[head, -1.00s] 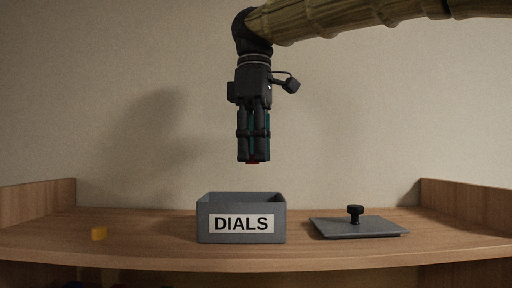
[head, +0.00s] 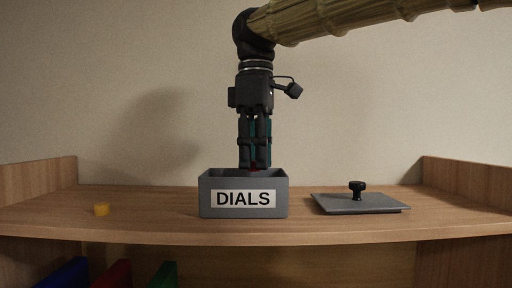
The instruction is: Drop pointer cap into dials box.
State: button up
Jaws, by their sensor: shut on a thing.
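My gripper (head: 255,167) points straight down over the grey box labelled DIALS (head: 204,192). The box is open at the top and stands on the wooden shelf. Its inside is mostly hidden by the front wall. I cannot tell exactly how far the piece is from the rim in depth.
A grey lid with a black knob (head: 357,187) lies flat to the right of the box. Wooden side walls bound the shelf. Blue, red and green things show below it.

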jog(key=shift+w+f, duration=0.1)
jog(key=shift+w, duration=0.05)
jog(key=o, duration=0.8)
jog(key=shift+o, duration=0.2)
notch_tip(320, 180, up, 12)
dwell(0.3)
